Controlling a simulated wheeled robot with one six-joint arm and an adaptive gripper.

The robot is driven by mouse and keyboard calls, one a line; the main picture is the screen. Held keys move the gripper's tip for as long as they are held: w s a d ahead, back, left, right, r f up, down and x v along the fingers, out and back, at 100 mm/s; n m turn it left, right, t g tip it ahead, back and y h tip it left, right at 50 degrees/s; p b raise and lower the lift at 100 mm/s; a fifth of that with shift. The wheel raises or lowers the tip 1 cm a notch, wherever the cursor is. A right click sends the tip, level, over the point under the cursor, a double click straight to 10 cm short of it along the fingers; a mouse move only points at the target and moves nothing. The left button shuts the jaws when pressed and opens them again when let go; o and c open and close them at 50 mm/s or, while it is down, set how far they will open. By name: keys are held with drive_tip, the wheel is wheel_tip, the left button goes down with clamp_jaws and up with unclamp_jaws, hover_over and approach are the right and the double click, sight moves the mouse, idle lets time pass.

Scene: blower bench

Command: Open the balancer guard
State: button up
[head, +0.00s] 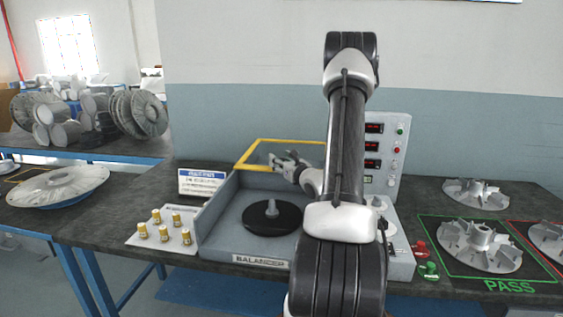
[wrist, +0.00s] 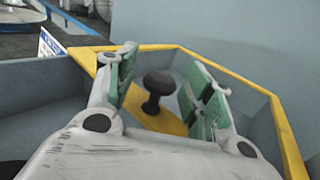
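The balancer guard (head: 256,153) is a yellow frame with a clear pane at the back of the grey balancer (head: 225,215). Its frame rises above the back of the housing, and the front of the housing is uncovered. In the wrist view, a black knob (wrist: 158,88) stands on the guard's yellow bar (wrist: 150,118). My gripper (head: 284,160) is at the guard. Its green-padded fingers are open in the wrist view (wrist: 168,88), one on each side of the knob, with a gap to both. In the head view the knob is hidden.
A black disc (head: 272,218) with a grey hub sits inside the balancer. A plate of brass weights (head: 160,238) and a sign (head: 201,183) stand at left. A control panel (head: 386,150) is at right behind my arm. Impellers (head: 480,247) lie farther right.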

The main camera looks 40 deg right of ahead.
drive_tip(key=shift+s, duration=0.1)
drive_tip(key=s+a, duration=0.2)
drive_tip(key=s, duration=0.9)
drive_tip(key=shift+s, duration=0.3)
drive_tip(key=shift+a, duration=0.1)
